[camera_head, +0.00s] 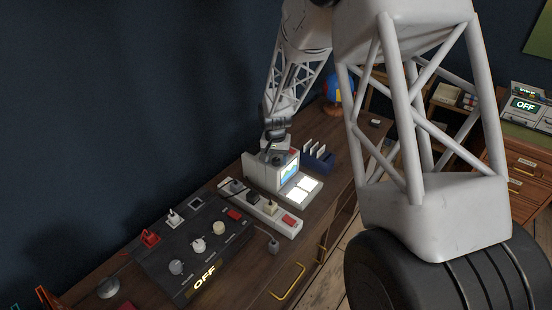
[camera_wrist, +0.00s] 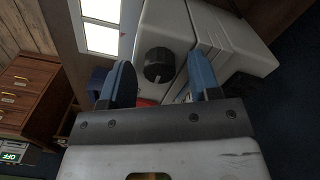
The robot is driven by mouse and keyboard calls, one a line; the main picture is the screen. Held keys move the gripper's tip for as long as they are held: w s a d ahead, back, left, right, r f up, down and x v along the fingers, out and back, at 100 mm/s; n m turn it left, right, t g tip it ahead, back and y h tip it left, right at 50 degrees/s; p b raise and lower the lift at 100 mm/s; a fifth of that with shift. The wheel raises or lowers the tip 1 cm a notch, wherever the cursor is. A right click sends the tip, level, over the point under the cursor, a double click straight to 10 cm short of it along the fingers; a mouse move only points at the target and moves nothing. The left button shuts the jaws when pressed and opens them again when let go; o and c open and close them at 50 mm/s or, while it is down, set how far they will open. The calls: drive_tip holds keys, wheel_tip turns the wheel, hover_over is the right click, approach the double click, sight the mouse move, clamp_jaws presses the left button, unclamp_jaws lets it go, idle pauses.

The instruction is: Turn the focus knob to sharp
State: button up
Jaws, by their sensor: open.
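The focus knob (camera_wrist: 159,65) is a round black knob on a white device (camera_wrist: 175,20) in the wrist view. My gripper (camera_wrist: 160,75) has its two blue fingers spread, one on each side of the knob; no contact is clear. In the head view the white device (camera_head: 261,176) stands on the wooden desk, with a small screen (camera_head: 289,171) showing a bluish picture, too small to judge its sharpness. White lit panels (camera_head: 300,191) lie in front of the screen. My gripper (camera_head: 273,138) is above the device's top, and the knob is hidden there.
A globe (camera_head: 340,88) stands farther back.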

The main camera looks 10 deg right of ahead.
sight(276, 160)
drive_tip(key=shift+r, duration=3.9)
drive_tip(key=shift+s+r, duration=0.1)
drive_tip(key=shift+s+r, duration=0.2)
drive_tip(key=shift+r, duration=0.05)
drive_tip(key=s+d+r+n+t, duration=0.1)
drive_tip(key=s+d+r, duration=0.1)
drive_tip(key=s+r, duration=0.75)
drive_tip(key=s+d+r+n, duration=0.1)
drive_tip(key=s+d+r, duration=0.2)
drive_tip(key=s+r, duration=0.65)
drive_tip(key=s+d+n+t, duration=0.1)
drive_tip(key=s+d, duration=0.1)
drive_tip(key=s, duration=2.1)
drive_tip(key=shift+s+d+t, duration=0.15)
drive_tip(key=shift+s+t, duration=0.15)
drive_tip(key=shift+s, duration=0.1)
